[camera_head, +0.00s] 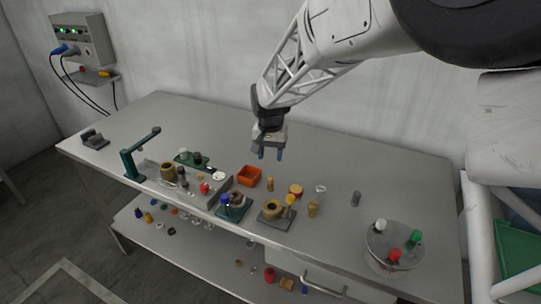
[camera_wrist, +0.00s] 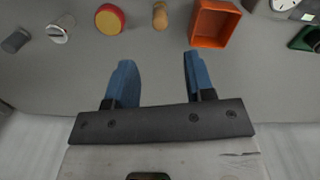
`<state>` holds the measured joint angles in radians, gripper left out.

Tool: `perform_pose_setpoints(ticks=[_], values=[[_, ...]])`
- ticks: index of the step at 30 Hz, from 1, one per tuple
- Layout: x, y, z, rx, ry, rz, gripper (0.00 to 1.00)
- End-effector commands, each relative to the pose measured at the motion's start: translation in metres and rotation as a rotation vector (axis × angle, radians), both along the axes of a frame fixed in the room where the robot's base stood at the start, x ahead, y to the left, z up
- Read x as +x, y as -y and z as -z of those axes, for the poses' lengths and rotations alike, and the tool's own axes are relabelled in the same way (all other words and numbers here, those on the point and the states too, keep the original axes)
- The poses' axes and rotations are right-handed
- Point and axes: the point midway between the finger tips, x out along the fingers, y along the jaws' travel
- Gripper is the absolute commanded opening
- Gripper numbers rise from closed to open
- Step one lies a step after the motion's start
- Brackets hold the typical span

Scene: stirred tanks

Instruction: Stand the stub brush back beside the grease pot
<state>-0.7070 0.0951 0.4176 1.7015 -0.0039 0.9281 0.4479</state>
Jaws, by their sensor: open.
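A tan round pot (camera_head: 272,209), which looks like the grease pot, sits on a dark square base near the table's front. I cannot tell for sure which piece is the stub brush. A small tan peg (camera_head: 270,184) stands behind the pot; it also shows in the wrist view (camera_wrist: 160,15). Another tan piece (camera_head: 312,209) stands right of the base. My gripper (camera_head: 270,155) is open and empty, above the back of the table; its blue fingers show in the wrist view (camera_wrist: 155,80).
An orange box (camera_head: 249,176) stands left of the peg. A red-and-yellow round piece (camera_head: 295,190), a clear-and-white cylinder (camera_head: 320,192) and a grey cylinder (camera_head: 355,198) are to the right. A round stand (camera_head: 375,246) is far right. The table's back strip is clear.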

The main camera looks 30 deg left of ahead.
Motion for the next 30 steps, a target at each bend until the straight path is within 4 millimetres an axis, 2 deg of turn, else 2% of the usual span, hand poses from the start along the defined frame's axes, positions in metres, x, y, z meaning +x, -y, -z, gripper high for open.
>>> perform_pose_setpoints(ticks=[23, 26, 30], values=[[0.000, 0.001, -0.001, 0.000, 0.001, 0.001, 0.49], [0.000, 0.008, -0.004, 0.002, 0.003, 0.004, 0.49], [0.002, 0.031, -0.017, 0.006, 0.009, 0.014, 0.49]])
